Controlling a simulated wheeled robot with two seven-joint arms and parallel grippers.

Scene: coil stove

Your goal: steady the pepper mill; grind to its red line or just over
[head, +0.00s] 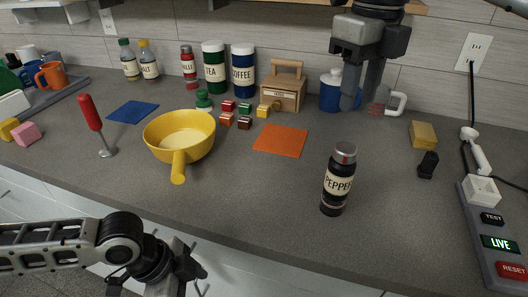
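The pepper mill (338,181) stands upright and alone on the grey counter, in the right half of the head view. It is dark with a silver cap, a cream PEPPER label and a thin reddish band low on its body. My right gripper (361,98) hangs down from the top, behind and above the mill, with a gap between its two fingers and nothing in them. It is apart from the mill. My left gripper (190,272) is low at the bottom edge, in front of the counter. Its fingers are partly cut off, so its opening is unclear.
A yellow pan (180,138) stands left of the mill, and an orange mat (281,140) lies between. A power strip (493,240) lies at the right. The counter around the mill is clear.

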